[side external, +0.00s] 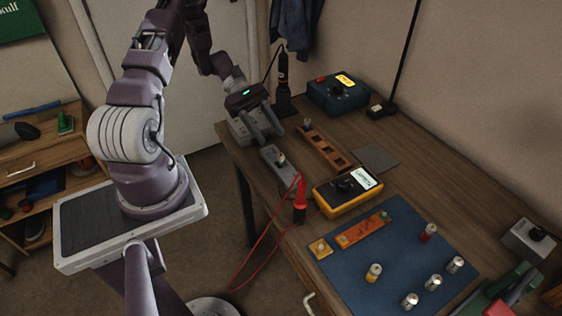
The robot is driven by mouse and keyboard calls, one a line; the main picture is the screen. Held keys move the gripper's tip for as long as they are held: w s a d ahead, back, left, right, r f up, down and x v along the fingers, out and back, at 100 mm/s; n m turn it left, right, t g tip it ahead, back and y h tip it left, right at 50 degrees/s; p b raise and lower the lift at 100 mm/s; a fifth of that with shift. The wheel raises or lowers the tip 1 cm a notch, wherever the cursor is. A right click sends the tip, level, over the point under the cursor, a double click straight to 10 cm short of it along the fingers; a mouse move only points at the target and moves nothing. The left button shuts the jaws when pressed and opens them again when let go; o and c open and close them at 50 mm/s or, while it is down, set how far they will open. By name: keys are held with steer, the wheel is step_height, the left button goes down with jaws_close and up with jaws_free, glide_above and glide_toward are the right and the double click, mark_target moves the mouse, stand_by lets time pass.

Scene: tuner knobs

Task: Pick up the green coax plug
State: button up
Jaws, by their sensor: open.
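No plug in the side external view shows a clearly green body. Several small upright plugs stand on the blue mat (400,255): a yellow-banded plug (373,273), a red one (428,232), and silver-looking ones such as the front silver plug (410,301) and the rear silver plug (456,264). A small green spot (384,215) shows at the right end of an orange strip (364,229); I cannot tell whether it is a plug. My gripper (270,133) is open and empty at the back left of the bench, well away from the mat.
A yellow meter (347,192) and a red probe (300,200) with a trailing lead lie between my gripper and the mat. A green-handled tool (515,287) is at the front right.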

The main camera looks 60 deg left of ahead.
mark_target(280, 154)
steer(key=shift+d+f+n+t, duration=0.15)
steer(key=shift+f+n+t, duration=0.15)
steer(key=shift+f, duration=0.25)
steer(key=x, duration=0.6)
steer(key=shift+s+d+f, duration=0.1)
steer(key=shift+f, duration=0.35)
jaws_close()
